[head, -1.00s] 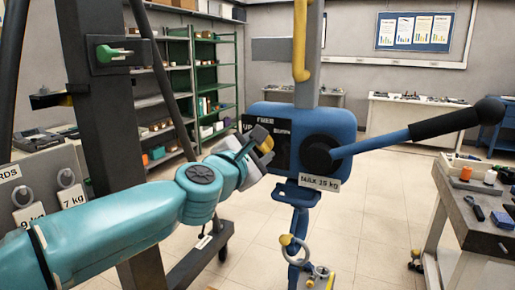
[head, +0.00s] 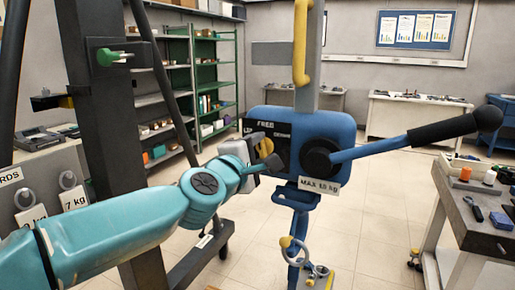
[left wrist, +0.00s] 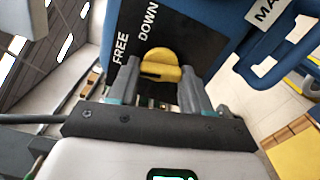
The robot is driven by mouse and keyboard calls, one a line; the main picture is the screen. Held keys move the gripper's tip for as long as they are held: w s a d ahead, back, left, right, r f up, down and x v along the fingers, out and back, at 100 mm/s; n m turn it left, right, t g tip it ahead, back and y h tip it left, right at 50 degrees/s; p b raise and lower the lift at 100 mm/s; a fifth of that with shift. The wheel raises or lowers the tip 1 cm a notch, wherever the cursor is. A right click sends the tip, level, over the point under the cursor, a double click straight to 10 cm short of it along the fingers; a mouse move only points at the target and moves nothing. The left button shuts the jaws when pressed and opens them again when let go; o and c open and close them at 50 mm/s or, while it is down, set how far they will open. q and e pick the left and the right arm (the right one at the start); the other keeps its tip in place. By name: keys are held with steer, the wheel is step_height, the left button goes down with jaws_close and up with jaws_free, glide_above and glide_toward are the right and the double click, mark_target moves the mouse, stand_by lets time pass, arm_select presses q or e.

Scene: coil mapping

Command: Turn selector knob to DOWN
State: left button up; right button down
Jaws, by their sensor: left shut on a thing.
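The yellow selector knob (head: 265,147) sits on the black label plate (head: 281,148) on the front of the blue hoist box (head: 330,125). The plate reads UP, FREE and DOWN in the head view. In the left wrist view the knob (left wrist: 160,66) lies between the fingers of my left gripper (left wrist: 158,82), which is shut on it. FREE and DOWN show above the knob there; UP is not seen. In the head view my left gripper (head: 264,163) reaches the knob from the lower left. The knob's exact pointing direction is hard to tell. My right gripper is not in view.
A blue crank with a black grip (head: 445,127) sticks out right of the box. A label reading MAX and a weight (head: 319,186) hangs below. A dark post (head: 122,130) stands at left, a tool bench (head: 480,215) at right.

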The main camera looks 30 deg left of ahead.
arm_select(q)
steer(key=m+p, duration=0.1)
steer(key=m, duration=0.4)
steer(key=shift+r+m+p, duration=0.1)
steer(key=shift+m+p, duration=0.2)
steer(key=shift+p, duration=0.1)
steer(key=shift+d+m+p, duration=0.1)
steer(key=shift+m+p, duration=0.65)
steer(key=shift+m, duration=1.55)
steer(key=o, duration=1.1)
steer(key=shift+c, duration=0.2)
